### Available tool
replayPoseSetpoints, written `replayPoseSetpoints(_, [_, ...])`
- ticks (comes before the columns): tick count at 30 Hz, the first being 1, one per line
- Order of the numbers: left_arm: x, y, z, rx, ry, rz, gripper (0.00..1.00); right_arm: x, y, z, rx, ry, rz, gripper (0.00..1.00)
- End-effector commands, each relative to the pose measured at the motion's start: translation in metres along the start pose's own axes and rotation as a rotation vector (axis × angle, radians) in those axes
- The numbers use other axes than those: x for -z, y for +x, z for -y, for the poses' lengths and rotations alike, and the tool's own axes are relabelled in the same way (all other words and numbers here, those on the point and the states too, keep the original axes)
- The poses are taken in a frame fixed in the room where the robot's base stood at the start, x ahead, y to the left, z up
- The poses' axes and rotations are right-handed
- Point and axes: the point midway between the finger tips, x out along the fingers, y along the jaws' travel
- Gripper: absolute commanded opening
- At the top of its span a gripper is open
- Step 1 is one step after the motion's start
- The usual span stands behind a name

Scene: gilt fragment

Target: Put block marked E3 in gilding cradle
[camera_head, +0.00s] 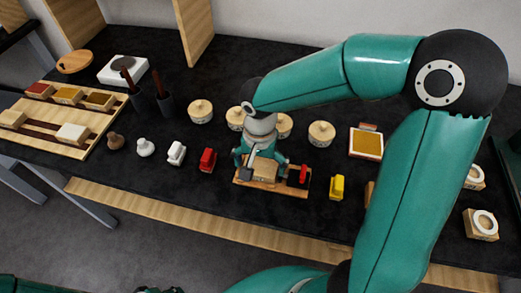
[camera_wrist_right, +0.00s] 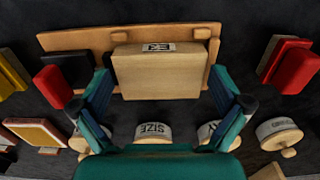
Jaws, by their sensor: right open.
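The block marked E3 (camera_wrist_right: 155,75) is a pale wooden block with its mark on a white label, upside down in the right wrist view. It also shows in the head view (camera_head: 264,171). It appears to sit on the gilding cradle (camera_head: 243,183), a flat brown wooden board, which also shows in the right wrist view (camera_wrist_right: 85,40). My right gripper (camera_wrist_right: 160,78) is open, with one finger on each side of the block. Whether the fingers touch it cannot be told. A dark part, perhaps my left gripper (camera_head: 160,290), barely shows at the bottom edge.
A red item (camera_head: 304,174) stands at the cradle's right end and a yellow one (camera_head: 337,187) beyond it. A red item (camera_head: 207,160) and white ones stand left. Round lidded jars (camera_head: 321,133) stand behind. A wooden rack (camera_head: 88,143) holds blocks at far left.

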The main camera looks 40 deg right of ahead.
Motion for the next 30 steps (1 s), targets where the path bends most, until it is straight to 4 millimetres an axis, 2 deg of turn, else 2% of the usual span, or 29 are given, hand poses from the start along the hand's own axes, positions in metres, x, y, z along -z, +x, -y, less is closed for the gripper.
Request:
replayPoseSetpoints(5, [0.0,-0.001,0.0,0.0,0.0,0.0,0.4,0.001,-0.026,0.001,0.006,0.001,-0.005,1.0])
replayPoseSetpoints(12, [0.0,-0.003,-0.001,0.0,0.0,0.0,0.4,0.001,-0.076,0.002,0.007,0.0,-0.004,1.0])
replayPoseSetpoints(18, [0.0,-0.005,-0.002,0.0,0.0,0.0,0.4,0.0,-0.107,0.001,0.004,-0.002,-0.003,1.0])
replayPoseSetpoints(23, [0.0,-0.005,-0.002,0.0,0.0,0.0,0.4,0.0,-0.117,0.001,0.003,-0.001,-0.001,1.0])
replayPoseSetpoints(30, [0.0,-0.005,-0.002,0.0,0.0,0.0,0.4,0.0,-0.118,0.001,0.001,-0.002,0.0,1.0])
